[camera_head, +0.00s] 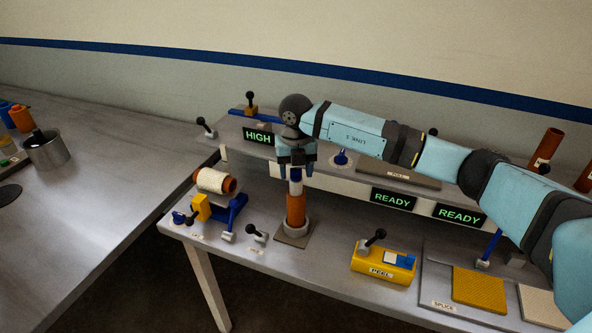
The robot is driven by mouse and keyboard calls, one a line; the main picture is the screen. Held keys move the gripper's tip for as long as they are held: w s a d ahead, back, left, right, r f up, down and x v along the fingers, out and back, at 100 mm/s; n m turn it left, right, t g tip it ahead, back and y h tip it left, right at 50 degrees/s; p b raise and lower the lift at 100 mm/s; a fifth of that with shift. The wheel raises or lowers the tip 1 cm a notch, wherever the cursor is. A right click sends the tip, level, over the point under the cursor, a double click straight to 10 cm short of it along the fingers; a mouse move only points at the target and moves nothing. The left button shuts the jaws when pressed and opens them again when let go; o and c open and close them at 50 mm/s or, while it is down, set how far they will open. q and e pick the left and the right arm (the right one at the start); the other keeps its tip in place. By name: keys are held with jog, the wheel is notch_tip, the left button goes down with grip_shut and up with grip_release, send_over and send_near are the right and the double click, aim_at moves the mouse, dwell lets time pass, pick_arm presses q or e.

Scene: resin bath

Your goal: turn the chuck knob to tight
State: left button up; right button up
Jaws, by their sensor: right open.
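My right gripper (297,169) points down over an upright orange cylinder (296,208). Its jaws are open, one finger on each side of the cylinder's white and dark-blue top; I cannot tell whether they touch it. The cylinder stands on a small square base plate (291,238). Two blue knobs show: one (341,158) on the raised shelf right of the gripper, the other (179,218) at the bench's left front. Their labels are too small to read, so I cannot tell which is the chuck knob. My left gripper is out of view.
A spool (213,181) on a blue stand (236,210) and several black-knobbed levers stand at the left. A "HIGH" display (258,136) is just left of my right gripper. A yellow "PEEL" box (382,262) is at the front. My right arm spans the right side.

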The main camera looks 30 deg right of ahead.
aim_at(296, 169)
pick_arm(q)
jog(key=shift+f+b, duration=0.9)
jog(key=shift+b, duration=0.05)
pick_arm(e)
notch_tip(296, 169, up, 14)
jog(key=shift+f, duration=0.2)
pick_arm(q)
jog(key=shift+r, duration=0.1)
